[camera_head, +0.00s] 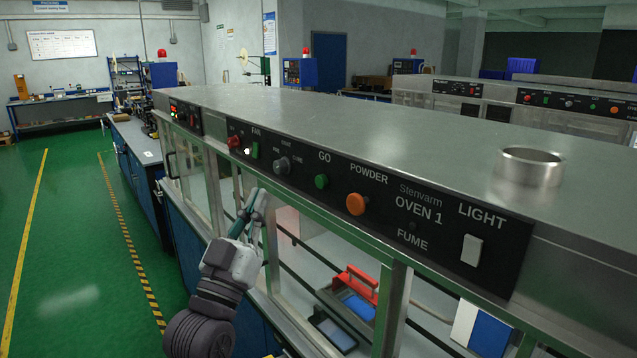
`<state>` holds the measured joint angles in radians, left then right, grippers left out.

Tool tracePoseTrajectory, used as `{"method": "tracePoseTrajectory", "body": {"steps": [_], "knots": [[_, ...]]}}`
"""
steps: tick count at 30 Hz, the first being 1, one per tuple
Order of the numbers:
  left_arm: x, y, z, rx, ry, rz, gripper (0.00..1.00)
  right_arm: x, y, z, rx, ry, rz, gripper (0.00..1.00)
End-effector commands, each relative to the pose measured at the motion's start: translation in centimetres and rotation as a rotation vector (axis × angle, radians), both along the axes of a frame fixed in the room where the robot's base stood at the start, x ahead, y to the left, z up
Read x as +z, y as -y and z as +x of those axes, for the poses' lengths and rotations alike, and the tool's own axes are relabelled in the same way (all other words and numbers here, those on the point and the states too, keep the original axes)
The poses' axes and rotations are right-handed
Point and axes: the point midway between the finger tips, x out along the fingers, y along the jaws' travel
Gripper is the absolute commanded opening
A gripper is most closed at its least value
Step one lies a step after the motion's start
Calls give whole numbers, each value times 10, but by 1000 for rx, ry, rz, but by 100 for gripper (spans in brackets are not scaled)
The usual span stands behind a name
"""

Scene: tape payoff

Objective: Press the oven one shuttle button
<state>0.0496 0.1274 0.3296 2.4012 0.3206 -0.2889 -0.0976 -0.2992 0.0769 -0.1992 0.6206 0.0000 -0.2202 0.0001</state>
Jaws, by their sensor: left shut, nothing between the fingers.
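The oven one control panel (345,190) runs along the front edge of the long grey housing and reads "OVEN 1". No label that I can read says shuttle. A green round button (321,181) sits under the word GO. An orange button (355,204) sits under POWDER. My left gripper (254,197) is shut and empty, pointing up just below the panel. Its tips are below and left of the grey knob (281,164), and left of the GO button. I cannot tell whether they touch anything. My right gripper is not in view.
A red knob (234,142), a green FAN switch (255,150) and a white LIGHT switch (471,250) share the panel. A metal ring (530,167) stands on the housing top. Glazed window frames (392,305) lie below the panel. Green floor (80,230) is clear at left.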

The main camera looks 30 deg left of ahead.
Motion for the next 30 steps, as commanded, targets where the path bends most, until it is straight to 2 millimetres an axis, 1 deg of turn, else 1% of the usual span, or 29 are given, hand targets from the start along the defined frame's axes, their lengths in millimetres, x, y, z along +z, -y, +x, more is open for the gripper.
{"method": "tracePoseTrajectory", "body": {"steps": [7,11,24,30], "knots": [[-1,1,2,-1,-2,-1,0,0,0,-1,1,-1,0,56],[0,3,9,-1,-2,-3,0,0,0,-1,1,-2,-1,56],[0,26,63,-2,-4,-3,0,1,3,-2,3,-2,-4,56],[0,32,78,0,-3,0,0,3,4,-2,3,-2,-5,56]]}}
